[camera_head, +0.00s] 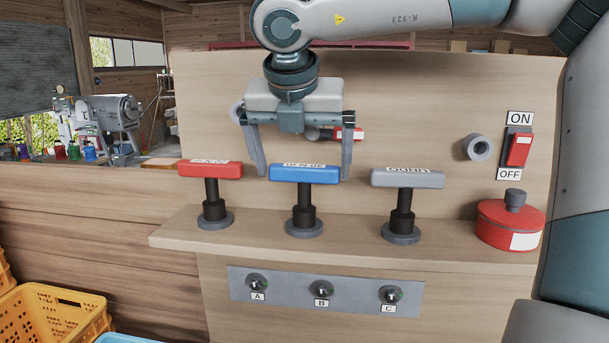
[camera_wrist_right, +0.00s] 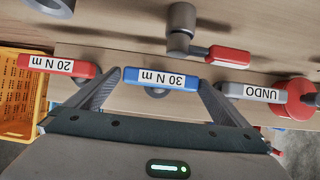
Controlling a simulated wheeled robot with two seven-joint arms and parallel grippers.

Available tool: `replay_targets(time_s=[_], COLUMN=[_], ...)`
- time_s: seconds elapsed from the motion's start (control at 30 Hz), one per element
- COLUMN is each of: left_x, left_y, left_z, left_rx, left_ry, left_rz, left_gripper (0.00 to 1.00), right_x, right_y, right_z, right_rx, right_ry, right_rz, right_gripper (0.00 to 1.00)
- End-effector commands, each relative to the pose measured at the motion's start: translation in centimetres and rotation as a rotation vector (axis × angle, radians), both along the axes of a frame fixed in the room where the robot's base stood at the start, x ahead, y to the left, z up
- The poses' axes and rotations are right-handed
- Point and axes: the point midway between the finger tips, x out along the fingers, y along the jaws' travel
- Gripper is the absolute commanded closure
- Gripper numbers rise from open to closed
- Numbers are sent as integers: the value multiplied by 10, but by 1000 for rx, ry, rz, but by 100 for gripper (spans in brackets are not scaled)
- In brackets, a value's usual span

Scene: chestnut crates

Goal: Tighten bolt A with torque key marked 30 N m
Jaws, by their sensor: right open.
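The blue torque key marked 30 N m (camera_head: 304,175) stands upright in the middle of the wooden shelf. It also shows in the right wrist view (camera_wrist_right: 160,78). My right gripper (camera_head: 303,172) is open above the shelf, its fingers pointing down on either side of the blue handle. In the wrist view (camera_wrist_right: 158,100) gaps show between handle and fingers; I cannot tell whether either touches. The red key marked 20 N m (camera_head: 211,170) stands to the left, the grey UNDO key (camera_head: 407,179) to the right. Bolt A (camera_head: 257,282) is leftmost on the metal plate below the shelf. My left gripper is out of view.
Bolts B (camera_head: 321,289) and C (camera_head: 390,294) share the plate (camera_head: 290,292). A red lever (camera_head: 349,134) sticks out behind my gripper. A red round container (camera_head: 509,226) and an ON/OFF switch (camera_head: 519,149) are at the right. Yellow crates (camera_head: 48,318) stand lower left.

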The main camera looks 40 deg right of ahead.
Motion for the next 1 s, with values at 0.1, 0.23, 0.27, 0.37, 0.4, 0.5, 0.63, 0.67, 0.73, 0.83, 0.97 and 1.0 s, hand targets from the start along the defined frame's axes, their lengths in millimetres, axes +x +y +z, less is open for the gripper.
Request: replay_targets(time_s=[0.1,0.23,0.27,0.37,0.4,0.5,0.63,0.67,0.73,0.83,0.97,1.0], left_x=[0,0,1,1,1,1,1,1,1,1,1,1], left_y=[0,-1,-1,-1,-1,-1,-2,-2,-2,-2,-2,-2], left_z=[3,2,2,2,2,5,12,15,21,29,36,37], left_rx=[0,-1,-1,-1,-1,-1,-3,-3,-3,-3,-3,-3], left_ry=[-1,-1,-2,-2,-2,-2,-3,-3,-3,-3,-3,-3], left_rz=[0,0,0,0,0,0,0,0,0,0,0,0], left_gripper=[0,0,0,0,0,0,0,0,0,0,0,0], right_x=[2,2,2,2,2,2,5,6,8,11,16,17], right_y=[-3,-3,-3,-3,-3,-4,-8,-9,-13,-18,-25,-26], right_z=[-5,-6,-6,-6,-6,-7,-11,-13,-18,-26,-40,-43], right_rx=[0,0,0,0,0,0,1,2,1,3,0,1], right_ry=[0,-1,-1,-1,-1,0,2,3,3,3,3,2], right_rz=[0,-1,-1,-1,-1,0,0,0,0,0,-1,-1], right_gripper=[0,0,0,0,0,0,0,0,0,0,0,0])
